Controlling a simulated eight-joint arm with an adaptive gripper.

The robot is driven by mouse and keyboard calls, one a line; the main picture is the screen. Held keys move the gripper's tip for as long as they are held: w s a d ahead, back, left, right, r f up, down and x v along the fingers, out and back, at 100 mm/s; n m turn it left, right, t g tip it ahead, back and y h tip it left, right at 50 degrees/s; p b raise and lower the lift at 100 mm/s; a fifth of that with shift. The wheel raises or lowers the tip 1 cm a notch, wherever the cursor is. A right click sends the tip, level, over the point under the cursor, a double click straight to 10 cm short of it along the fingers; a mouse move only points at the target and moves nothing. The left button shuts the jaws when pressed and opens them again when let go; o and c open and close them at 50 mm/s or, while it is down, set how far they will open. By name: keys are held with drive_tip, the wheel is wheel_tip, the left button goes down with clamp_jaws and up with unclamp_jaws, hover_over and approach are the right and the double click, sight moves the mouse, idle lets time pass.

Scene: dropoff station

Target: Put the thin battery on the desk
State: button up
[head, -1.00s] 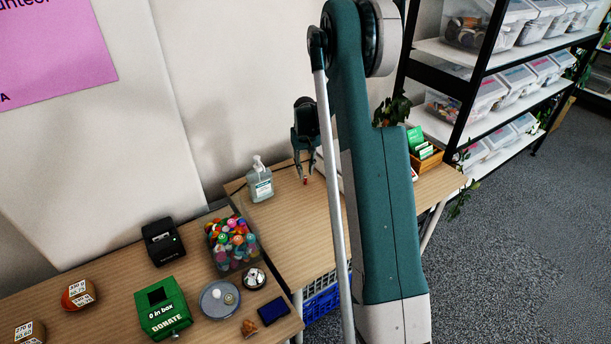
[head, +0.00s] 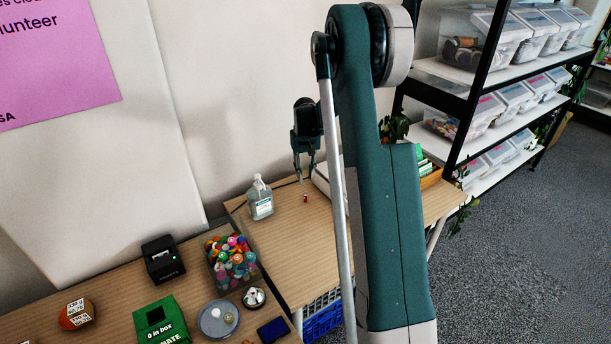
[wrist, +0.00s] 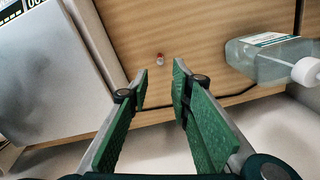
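The thin battery is a tiny red and pale cylinder (head: 306,197) on the bare wood of the desk (head: 290,240), right of the sanitizer bottle. In the wrist view the battery (wrist: 160,59) lies on the wood beyond my fingertips, apart from them. My gripper (head: 303,180) hangs above the desk near the back wall, a little above the battery. In the wrist view my gripper's green finger pads (wrist: 160,90) are spread with nothing between them.
A clear sanitizer bottle (head: 260,200) stands close to the left of my gripper. A dark cable (wrist: 235,98) runs along the desk's back. A bin of colourful items (head: 231,264) and a green donation box (head: 163,322) stand left.

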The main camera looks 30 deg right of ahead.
idle(0.3)
drive_tip(key=s+a+r+n+t, duration=0.1)
drive_tip(key=s+a+r+t, duration=0.1)
drive_tip(key=s+a+r, duration=0.7)
drive_tip(key=s+a+r+n+t, duration=0.1)
drive_tip(key=s+a+r, duration=0.4)
drive_tip(key=a+r, duration=0.7)
drive_tip(key=s+a+t, duration=0.1)
drive_tip(key=s+a, duration=0.3)
drive_tip(key=s, duration=0.5)
drive_tip(key=s+a+r+n+t, duration=0.1)
drive_tip(key=s+a, duration=0.4)
drive_tip(key=s, duration=0.4)
drive_tip(key=s+a+r+t, duration=0.1)
drive_tip(key=s+a+t, duration=0.1)
drive_tip(key=s+a, duration=0.3)
drive_tip(key=s, duration=0.4)
drive_tip(key=shift+s+a+n, duration=0.15)
drive_tip(key=shift+a+n, duration=0.1)
drive_tip(key=shift+n, duration=0.15)
